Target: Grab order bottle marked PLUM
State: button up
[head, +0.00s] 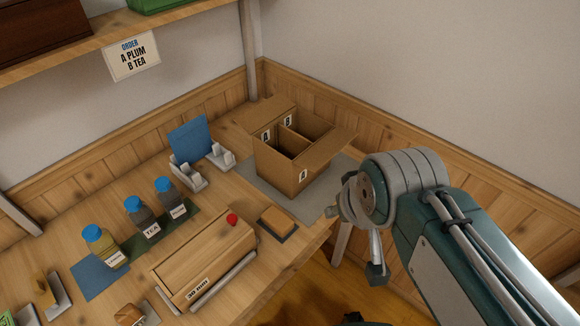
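Three blue-capped bottles stand upright in a row on the bench. The middle grey bottle (141,219) is labelled TEA. The dark bottle (171,200) to its right and the yellowish bottle (103,247) to its left have labels too small to read surely, so I cannot tell which is PLUM. An order card (132,57) under the shelf reads A PLUM, B TEA. An open cardboard box (290,177) has compartments marked A and B; both look empty from here. My gripper (376,268) is at the right, beyond the bench edge, away from the bottles; its fingers are mostly hidden.
A long wooden box (205,260) with a red knob (232,219) lies in front of the bottles. A wooden block on a dark base (278,222) sits near the bench edge. A white holder with a blue panel (191,140) stands behind. The shelf (95,42) overhangs the back left.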

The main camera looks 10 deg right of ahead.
aim_at(170, 198)
jog(key=i+j+u, duration=0.1)
jog(key=u, duration=0.3)
jog(key=i+u, duration=0.15)
jog(key=u, duration=0.25)
jog(key=i+u, duration=0.15)
jog(key=u, duration=0.25)
